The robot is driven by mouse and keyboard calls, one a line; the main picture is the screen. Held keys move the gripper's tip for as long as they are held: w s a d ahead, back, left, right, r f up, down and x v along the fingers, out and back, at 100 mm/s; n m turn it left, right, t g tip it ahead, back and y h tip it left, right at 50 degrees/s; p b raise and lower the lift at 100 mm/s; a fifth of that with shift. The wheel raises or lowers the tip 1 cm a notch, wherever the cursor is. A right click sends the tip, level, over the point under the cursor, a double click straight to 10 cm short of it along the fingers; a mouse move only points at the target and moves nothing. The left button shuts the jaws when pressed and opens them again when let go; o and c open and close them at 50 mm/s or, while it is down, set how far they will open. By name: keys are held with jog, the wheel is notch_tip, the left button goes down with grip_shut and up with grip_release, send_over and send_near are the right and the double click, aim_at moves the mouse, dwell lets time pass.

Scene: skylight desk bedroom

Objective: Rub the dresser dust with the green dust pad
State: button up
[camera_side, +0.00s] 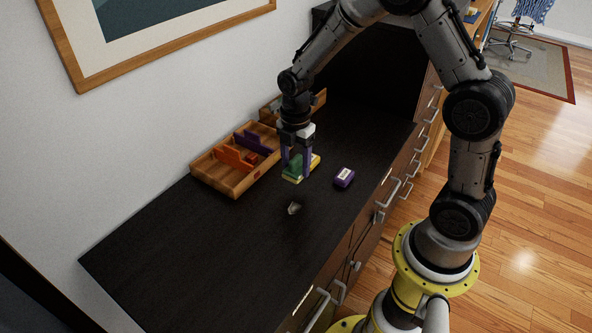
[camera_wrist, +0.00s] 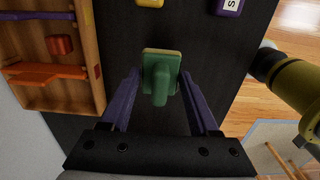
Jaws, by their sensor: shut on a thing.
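The green dust pad (camera_side: 296,164) has a raised grip and a thin yellow edge. It sits low at the dresser top (camera_side: 230,240), and I cannot tell whether it touches the surface. My gripper (camera_side: 297,160) points down and is shut on the pad. In the wrist view, the pad (camera_wrist: 160,68) lies between the two purple fingers of my gripper (camera_wrist: 160,85). A small grey-beige patch (camera_side: 294,208), which looks like the dust, lies on the dark top, nearer the side camera than the pad. The patch is not visible in the wrist view.
A wooden tray (camera_side: 232,188) with orange and purple dividers and a red block stands by the wall. Another wooden tray (camera_side: 318,98) is behind it. A yellow block (camera_side: 315,159) and a purple labelled block (camera_side: 344,177) stand near the pad. The near dresser top is clear.

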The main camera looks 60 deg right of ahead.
jog(key=shift+r, duration=1.3)
jog(key=a, duration=0.7)
jog(key=shift+d+f, duration=0.15)
jog(key=shift+f, duration=1.8)
jog(key=shift+d+f, duration=0.1)
jog(key=shift+f, duration=1.85)
jog(key=shift+s+f, duration=0.3)
jog(key=shift+s, duration=0.4)
jog(key=shift+c, duration=0.6)
jog(key=shift+s, duration=1.3)
jog(key=shift+w, duration=2)
jog(key=shift+r, duration=4.2)
